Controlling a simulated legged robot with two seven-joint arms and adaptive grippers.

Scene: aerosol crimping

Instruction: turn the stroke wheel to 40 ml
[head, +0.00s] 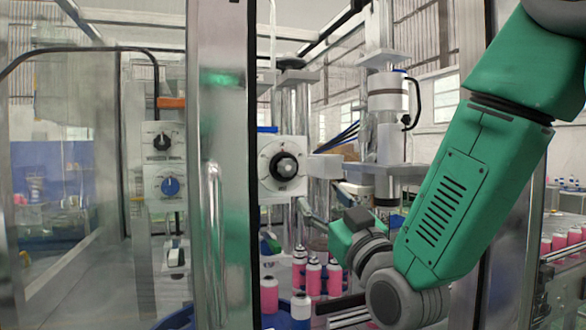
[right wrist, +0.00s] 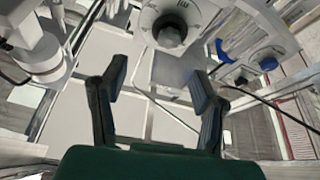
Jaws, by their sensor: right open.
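The stroke wheel appears to be the round white dial (head: 272,151) with a black centre knob (head: 286,167), on the front of the machine in the middle of the head view. In the right wrist view the dial (right wrist: 152,16) and its dark knob (right wrist: 170,36) show at the top, ahead of my fingers. I cannot read its setting. My right gripper (right wrist: 157,76) is open and empty, its two dark fingers spread apart, with the knob beyond them and not between them. My left gripper is not in view.
A metal post (head: 220,130) stands left of the dial. A panel with a black knob (head: 162,141) and a blue knob (head: 170,186) is farther left. Several pink bottles with white caps (head: 313,276) stand below the dial. A vertical cylinder unit (head: 388,110) stands to its right.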

